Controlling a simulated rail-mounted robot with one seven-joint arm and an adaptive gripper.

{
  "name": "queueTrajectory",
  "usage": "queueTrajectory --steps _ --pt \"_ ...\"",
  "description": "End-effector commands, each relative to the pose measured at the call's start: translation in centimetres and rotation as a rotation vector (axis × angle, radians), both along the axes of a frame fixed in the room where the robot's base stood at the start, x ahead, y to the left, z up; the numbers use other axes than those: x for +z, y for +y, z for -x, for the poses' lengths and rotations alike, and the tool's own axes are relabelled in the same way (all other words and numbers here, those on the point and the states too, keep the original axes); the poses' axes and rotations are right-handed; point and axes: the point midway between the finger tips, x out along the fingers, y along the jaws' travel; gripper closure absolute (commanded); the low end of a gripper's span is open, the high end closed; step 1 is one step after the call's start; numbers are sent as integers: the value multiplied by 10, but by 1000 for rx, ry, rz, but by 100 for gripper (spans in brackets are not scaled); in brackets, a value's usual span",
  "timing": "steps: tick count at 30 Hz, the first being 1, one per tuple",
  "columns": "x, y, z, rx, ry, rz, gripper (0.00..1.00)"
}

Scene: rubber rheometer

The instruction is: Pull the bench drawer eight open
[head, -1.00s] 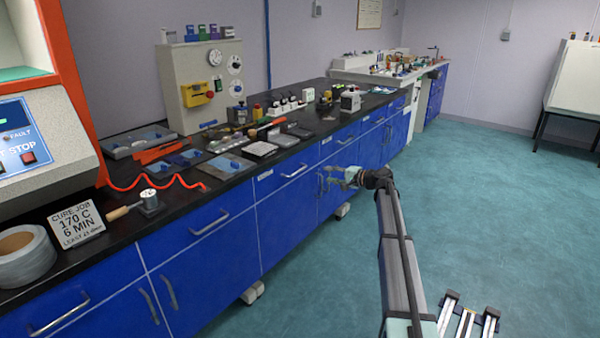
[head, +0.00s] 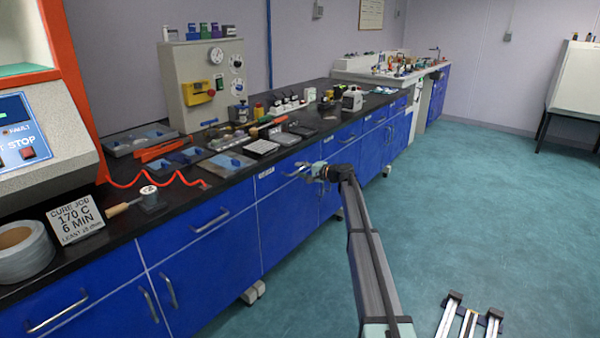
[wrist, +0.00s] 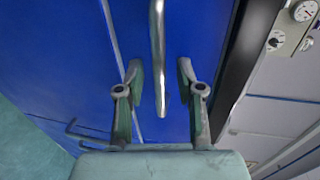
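The bench (head: 285,210) has a row of blue drawers under its black top, with silver bar handles. My gripper (head: 293,172) is at the front of a drawer near the middle of the row; its label (head: 267,172) is too small to read. In the wrist view my gripper (wrist: 160,72) is open, with one finger on each side of the silver drawer handle (wrist: 158,45). The handle's end lies between the fingers, apart from both. The drawer front (wrist: 185,30) looks shut. The gripper partly hides the handle in the head view.
Cupboard doors with upright handles (head: 170,291) are below the drawers. Tools and trays (head: 225,164) crowd the black worktop (head: 110,238) above. Another cupboard handle (wrist: 85,132) shows at lower left in the wrist view.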

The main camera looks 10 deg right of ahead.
Motion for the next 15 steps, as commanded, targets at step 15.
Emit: queueTrajectory --steps 15 --pt "-2 5 -5 0 0 0 98"
